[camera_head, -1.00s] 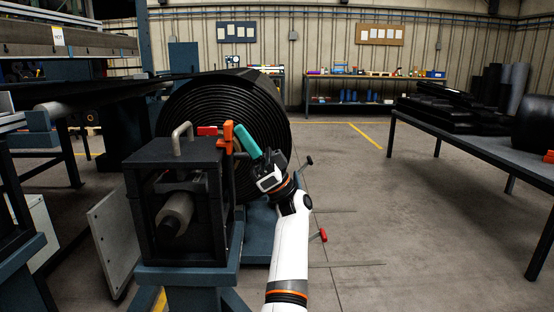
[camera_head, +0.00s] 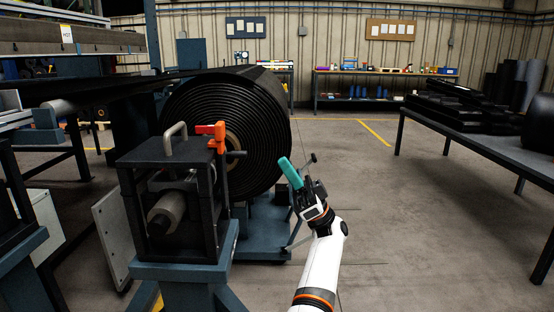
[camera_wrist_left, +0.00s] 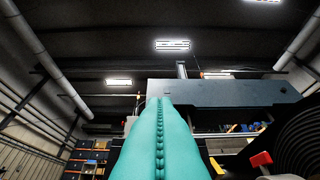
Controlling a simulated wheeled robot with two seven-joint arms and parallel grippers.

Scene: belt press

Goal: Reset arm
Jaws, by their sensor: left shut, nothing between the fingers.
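My left arm is white with a black wrist and orange rings. Its gripper (camera_head: 290,172) has teal fingers that are closed together and point up and to the left, with nothing between them. The fingers also fill the lower middle of the left wrist view (camera_wrist_left: 158,140), pressed along one seam. The gripper is in free air, right of the large black belt roll (camera_head: 222,125) and apart from it. My right gripper is in neither view.
A dark table (camera_head: 490,135) with black pieces is at the right. The floor between is clear. A shelf bench (camera_head: 380,85) stands behind.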

